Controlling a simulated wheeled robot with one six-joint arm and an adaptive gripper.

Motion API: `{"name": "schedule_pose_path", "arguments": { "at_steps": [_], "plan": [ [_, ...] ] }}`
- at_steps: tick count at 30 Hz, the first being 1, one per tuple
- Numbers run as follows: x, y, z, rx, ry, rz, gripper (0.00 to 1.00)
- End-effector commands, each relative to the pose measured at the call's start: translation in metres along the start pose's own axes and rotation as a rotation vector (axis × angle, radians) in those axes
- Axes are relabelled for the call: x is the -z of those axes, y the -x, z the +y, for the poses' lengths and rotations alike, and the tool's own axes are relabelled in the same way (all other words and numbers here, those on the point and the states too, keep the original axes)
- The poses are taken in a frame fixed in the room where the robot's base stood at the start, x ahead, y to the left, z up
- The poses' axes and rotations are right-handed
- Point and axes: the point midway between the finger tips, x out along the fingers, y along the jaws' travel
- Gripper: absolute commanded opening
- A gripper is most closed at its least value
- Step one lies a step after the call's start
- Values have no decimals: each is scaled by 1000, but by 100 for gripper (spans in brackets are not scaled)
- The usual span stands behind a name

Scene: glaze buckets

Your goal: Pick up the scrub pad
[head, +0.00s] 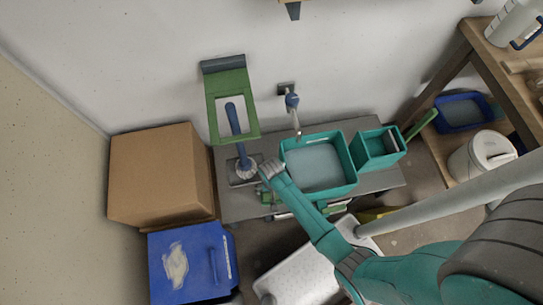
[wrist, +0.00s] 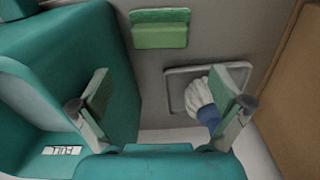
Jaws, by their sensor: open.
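The scrub pad (wrist: 160,30) is a green block lying on the grey counter, at the top middle of the wrist view. In the head view a small green patch that looks like it (head: 267,197) shows near the counter's front edge, partly hidden by my arm. My gripper (wrist: 166,86) is open and empty, its two fingers spread wide. The pad lies above the gap between the fingertips in the wrist view, apart from them. In the head view my gripper (head: 268,170) is over the counter, between the brush and the teal basin.
The teal basin (wrist: 20,90) stands close beside my left finger. A cardboard box (head: 158,175) stands left of the counter. Bare counter (wrist: 225,30) surrounds the pad.

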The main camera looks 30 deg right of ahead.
Motion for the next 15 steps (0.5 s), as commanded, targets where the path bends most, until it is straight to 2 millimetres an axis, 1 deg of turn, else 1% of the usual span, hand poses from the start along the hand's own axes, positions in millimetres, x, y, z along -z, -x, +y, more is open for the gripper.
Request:
{"name": "schedule_pose_path", "arguments": {
  "at_steps": [1, 3, 6, 9, 15],
  "plan": [
    [0, -9, 0, -1, 0, -3, 100],
    [0, -21, 0, -1, 0, -2, 100],
    [0, -34, 0, -1, 0, -2, 100],
    [0, -42, 0, -1, 0, -1, 100],
    [0, -50, 0, 0, 0, -1, 100]
  ]
}}
